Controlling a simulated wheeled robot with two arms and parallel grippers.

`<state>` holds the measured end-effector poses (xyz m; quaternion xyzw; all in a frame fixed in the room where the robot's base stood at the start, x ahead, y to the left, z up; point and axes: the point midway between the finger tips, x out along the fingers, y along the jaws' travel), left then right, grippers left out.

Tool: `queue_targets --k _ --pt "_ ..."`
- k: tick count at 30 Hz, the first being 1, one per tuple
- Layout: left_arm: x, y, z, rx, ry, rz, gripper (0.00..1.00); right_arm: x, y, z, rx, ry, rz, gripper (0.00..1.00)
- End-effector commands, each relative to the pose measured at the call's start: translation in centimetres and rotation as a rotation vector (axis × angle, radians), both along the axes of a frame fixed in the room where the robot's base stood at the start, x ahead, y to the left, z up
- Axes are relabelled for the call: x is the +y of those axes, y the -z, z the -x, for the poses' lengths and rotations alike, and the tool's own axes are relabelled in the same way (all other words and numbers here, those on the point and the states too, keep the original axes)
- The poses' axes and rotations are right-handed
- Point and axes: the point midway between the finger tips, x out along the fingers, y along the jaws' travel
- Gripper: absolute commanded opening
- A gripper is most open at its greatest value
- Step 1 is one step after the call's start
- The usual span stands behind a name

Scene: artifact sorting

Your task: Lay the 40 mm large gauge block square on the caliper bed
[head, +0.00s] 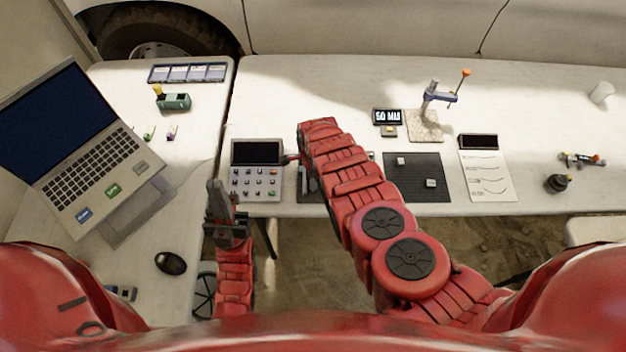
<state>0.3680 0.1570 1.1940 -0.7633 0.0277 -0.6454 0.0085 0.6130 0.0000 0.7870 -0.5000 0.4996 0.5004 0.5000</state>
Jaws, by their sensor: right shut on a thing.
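My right arm reaches across to the front edge of the long table, and its forearm covers most of my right gripper (294,158). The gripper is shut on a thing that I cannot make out. A dark grey device (307,184) shows partly beside the forearm; I cannot tell whether it is the caliper bed. Two small light grey blocks lie apart on a dark mat (425,163): one block (401,161) at its upper left, another block (431,183) at its right. No 40 mm marking is readable. My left gripper (218,190) hangs near the gap between the tables, holding nothing visible.
A small display (387,116), a gauge stand (436,95) and a paper sheet (487,180) stand further right. A laptop (93,150) occupies the left table.

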Motion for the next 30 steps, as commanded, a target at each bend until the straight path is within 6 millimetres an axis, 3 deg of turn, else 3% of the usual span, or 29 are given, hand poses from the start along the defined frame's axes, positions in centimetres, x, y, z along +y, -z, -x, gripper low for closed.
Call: queue_targets --k 10,11,15,30 --pt "0.0 0.5 0.0 0.0 0.0 0.0 0.0 0.0 0.5 0.0 -0.001 0.0 0.0 0.0" --pt "0.0 0.3 0.0 0.0 0.0 0.0 0.0 0.0 0.3 0.0 -0.001 0.0 0.0 0.34" --pt "0.0 0.3 0.0 0.0 0.0 0.0 0.0 0.0 0.2 0.0 -0.001 0.0 0.0 0.59" --pt "0.0 -0.2 0.0 0.0 0.0 0.0 0.0 -0.1 -0.9 -0.2 -0.001 0.001 0.002 0.59"
